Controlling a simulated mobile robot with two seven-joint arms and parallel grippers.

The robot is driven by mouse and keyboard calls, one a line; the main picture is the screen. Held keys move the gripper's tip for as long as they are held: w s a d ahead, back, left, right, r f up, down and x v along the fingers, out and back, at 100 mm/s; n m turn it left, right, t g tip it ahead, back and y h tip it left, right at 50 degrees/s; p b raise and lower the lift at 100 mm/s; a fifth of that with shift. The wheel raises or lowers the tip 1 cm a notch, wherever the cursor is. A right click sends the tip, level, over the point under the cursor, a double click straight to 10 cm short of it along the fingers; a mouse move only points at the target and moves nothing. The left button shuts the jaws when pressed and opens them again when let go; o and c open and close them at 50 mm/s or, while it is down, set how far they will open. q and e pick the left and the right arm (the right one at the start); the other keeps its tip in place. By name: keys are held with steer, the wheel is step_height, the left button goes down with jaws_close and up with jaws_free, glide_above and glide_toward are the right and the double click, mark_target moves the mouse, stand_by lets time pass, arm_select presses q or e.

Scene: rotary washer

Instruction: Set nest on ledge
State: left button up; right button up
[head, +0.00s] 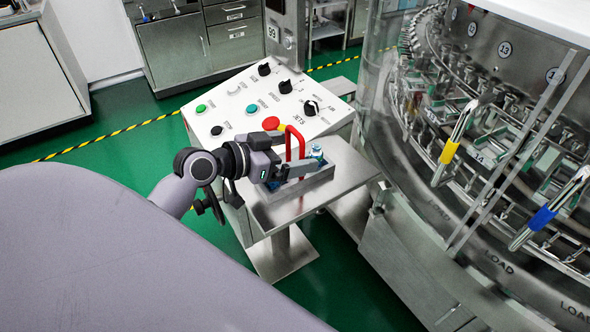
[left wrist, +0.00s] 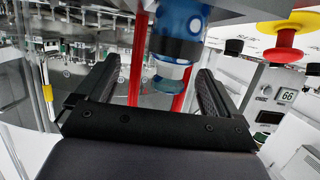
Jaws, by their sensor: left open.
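A grey metal nest (head: 308,186) with a red upright handle (head: 301,142) rests on the steel ledge (head: 345,165) in front of the control panel. A small blue-and-white bottle (head: 316,153) stands in the nest. My left gripper (head: 288,174) is at the near left side of the nest and hides part of it. In the left wrist view my left gripper (left wrist: 158,70) is open, with its fingers apart. The blue bottle (left wrist: 180,30) and the red handle (left wrist: 138,70) show between and beyond the fingers. My right gripper is not in view.
The sloped white control panel (head: 232,112), with knobs and a red stop button (head: 270,123), stands behind the ledge. The round washer (head: 490,130) with blue and yellow handles is at the right. Bare ledge shows right of the nest.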

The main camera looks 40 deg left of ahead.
arm_select(q)
steer(key=shift+w+d+f, duration=0.15)
steer(key=shift+w+d, duration=0.05)
steer(key=shift+w, duration=0.25)
steer(key=c, duration=1.8)
steer(key=shift+o, duration=0.2)
